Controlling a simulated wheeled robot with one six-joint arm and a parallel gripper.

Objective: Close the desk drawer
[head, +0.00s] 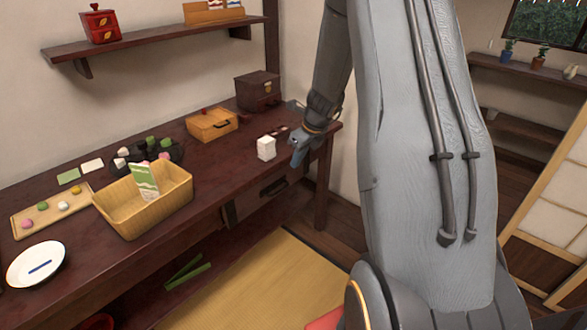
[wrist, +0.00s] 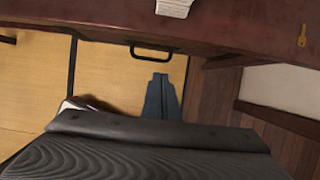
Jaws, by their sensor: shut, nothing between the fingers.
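The desk (head: 75,225) is dark red wood and runs along the wall in the head view. Its drawer (head: 250,205) sits under the top near the right end, with a dark bar handle (head: 273,186). I cannot tell how far the drawer stands out. In the wrist view the handle (wrist: 152,55) shows just below the desk edge. My gripper (head: 295,161) is shut and empty, pointing down by the desk's front edge, up and right of the handle in the head view. In the wrist view its fingertips (wrist: 160,77) lie just below the handle in the picture, with no clear contact.
A small white block (head: 266,148) stands on the desk near my gripper; a yellow key (wrist: 302,36) lies on the top. A wooden box (head: 212,125), a dark chest (head: 258,90) and a basket (head: 145,210) stand further along.

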